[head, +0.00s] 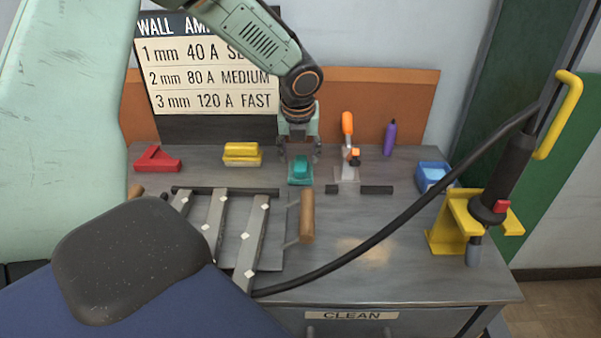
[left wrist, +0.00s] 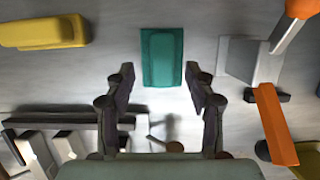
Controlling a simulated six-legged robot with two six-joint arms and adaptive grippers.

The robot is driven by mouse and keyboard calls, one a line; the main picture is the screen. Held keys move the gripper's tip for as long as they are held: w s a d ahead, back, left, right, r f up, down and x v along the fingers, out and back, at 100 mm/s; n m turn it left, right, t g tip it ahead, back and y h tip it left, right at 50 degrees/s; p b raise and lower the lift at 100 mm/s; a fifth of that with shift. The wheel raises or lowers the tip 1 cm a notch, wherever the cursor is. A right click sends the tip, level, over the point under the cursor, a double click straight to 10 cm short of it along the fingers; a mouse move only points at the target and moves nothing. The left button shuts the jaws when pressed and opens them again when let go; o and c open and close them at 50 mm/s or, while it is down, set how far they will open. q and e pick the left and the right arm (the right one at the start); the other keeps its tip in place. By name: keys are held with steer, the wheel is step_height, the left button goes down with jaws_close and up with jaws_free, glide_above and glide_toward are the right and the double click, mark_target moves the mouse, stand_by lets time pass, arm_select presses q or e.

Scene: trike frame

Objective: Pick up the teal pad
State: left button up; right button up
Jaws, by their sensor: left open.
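The teal pad (head: 300,170) lies on the grey workbench, toward the back and near the middle. It has a raised block on a flat base. My left gripper (head: 299,153) points down over the pad in the head view. In the left wrist view the pad (left wrist: 161,57) is at the top middle, beyond the fingertips. The fingers of my left gripper (left wrist: 160,80) are apart with nothing between them. The pad lies just ahead of the gap and is not gripped. My right gripper is not in view.
A yellow block (head: 241,154) is left of the pad, and a red angle piece (head: 157,159) farther left. An orange-handled tool (head: 348,140) stands close on the right. Metal bars (head: 247,240) and a wooden handle (head: 307,217) lie in front. A black cable (head: 400,220) crosses the bench.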

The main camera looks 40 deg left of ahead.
mark_target(301, 163)
arm_select(q)
steer(key=x, duration=0.1)
steer(key=b+x, duration=0.1)
steer(key=x, duration=0.1)
steer(key=shift+d, duration=0.25)
steer(key=shift+w+a+f, duration=0.1)
steer(key=shift+a+f, duration=0.05)
steer(key=shift+c, duration=0.4)
steer(key=c, duration=0.4)
jaws_close()
